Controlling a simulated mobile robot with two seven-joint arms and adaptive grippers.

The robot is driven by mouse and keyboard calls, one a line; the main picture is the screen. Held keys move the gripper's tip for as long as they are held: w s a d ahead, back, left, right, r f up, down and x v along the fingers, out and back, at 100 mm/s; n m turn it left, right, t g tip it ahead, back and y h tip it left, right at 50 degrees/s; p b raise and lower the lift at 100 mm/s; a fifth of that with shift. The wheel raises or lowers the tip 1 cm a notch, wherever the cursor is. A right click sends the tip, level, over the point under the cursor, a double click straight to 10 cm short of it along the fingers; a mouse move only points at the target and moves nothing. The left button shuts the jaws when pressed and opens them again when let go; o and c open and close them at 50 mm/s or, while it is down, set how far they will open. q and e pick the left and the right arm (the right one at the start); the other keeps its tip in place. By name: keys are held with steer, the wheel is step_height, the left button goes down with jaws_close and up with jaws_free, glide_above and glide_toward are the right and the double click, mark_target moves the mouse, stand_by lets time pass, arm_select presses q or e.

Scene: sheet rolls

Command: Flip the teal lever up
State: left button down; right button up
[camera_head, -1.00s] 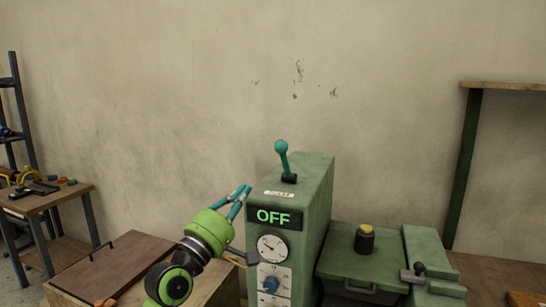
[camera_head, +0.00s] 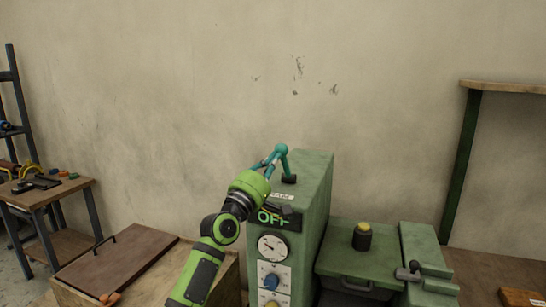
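The teal lever (camera_head: 285,163) stands on top of the green machine box (camera_head: 314,190), its round knob uppermost and leaning slightly left. My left gripper (camera_head: 268,160) is just left of the lever, its teal-tipped fingers reaching up to the knob and upper shaft. They overlap or nearly touch the knob in the picture. I cannot tell whether they close on it. The OFF display (camera_head: 272,218) glows green on the box's front and is partly covered by my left gripper. My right gripper is not in view.
Below the display are a gauge (camera_head: 272,246) and a blue knob (camera_head: 271,281). A green machine bed (camera_head: 360,258) with a yellow-topped black button (camera_head: 362,237) stands to the right. A brown board (camera_head: 115,262) lies at lower left. The air above the lever is clear.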

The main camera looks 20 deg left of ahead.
arm_select(q)
steer(key=shift+w+r, duration=0.2)
steer(key=shift+w, duration=0.05)
stand_by(0.3)
